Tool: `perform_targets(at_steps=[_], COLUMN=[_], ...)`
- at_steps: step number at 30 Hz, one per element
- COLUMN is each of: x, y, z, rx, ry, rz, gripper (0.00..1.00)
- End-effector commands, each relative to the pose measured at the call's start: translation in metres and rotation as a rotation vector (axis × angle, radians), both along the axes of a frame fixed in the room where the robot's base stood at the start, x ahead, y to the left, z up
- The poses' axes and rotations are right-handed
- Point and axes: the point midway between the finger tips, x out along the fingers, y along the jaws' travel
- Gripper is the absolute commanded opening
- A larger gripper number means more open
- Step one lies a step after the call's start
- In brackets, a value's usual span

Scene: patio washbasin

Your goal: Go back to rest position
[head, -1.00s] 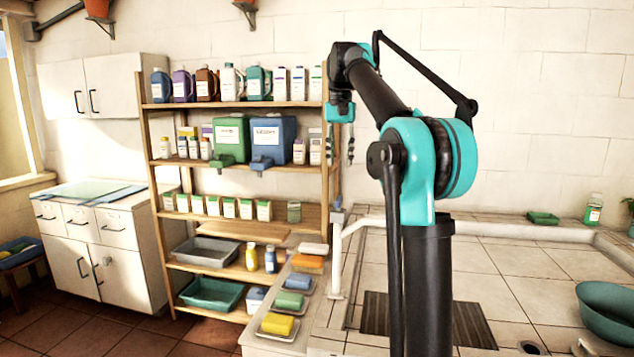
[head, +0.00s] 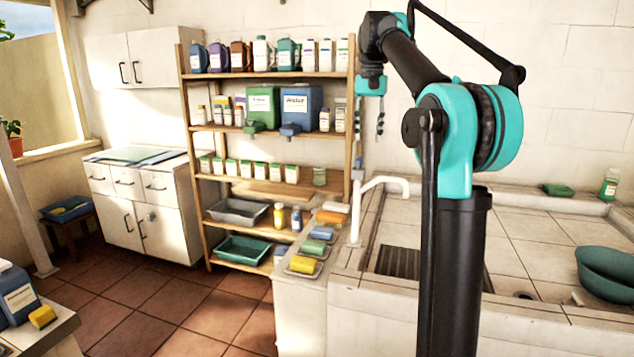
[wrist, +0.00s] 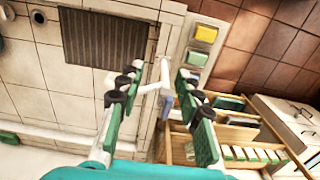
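My gripper (head: 369,128) hangs fingers down from my raised, folded arm, in front of the wall just right of the wooden shelf (head: 354,120). It is open and empty, with clear space between the two fingers. In the wrist view my gripper (wrist: 160,74) shows its green and black fingers spread apart. The white tap (wrist: 152,87) shows between them, farther off below, and nothing is held.
The tiled washbasin counter (head: 520,240) holds a teal basin (head: 608,272) and a green bottle (head: 609,185). Sponges on dishes, including a yellow sponge (head: 303,264), line its left ledge. A low stand (head: 50,335) is at front left. Tiled floor (head: 150,310) is open between.

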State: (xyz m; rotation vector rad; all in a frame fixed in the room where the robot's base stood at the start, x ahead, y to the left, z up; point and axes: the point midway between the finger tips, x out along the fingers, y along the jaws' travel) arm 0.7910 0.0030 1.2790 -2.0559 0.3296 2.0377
Motion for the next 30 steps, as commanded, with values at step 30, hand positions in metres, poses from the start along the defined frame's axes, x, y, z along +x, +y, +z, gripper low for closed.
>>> perform_targets(at_steps=[30], x=[-0.137], y=[-0.033], z=[-0.293], rx=[-0.018], ry=[-0.233], rz=[0.204], gripper=[0.35])
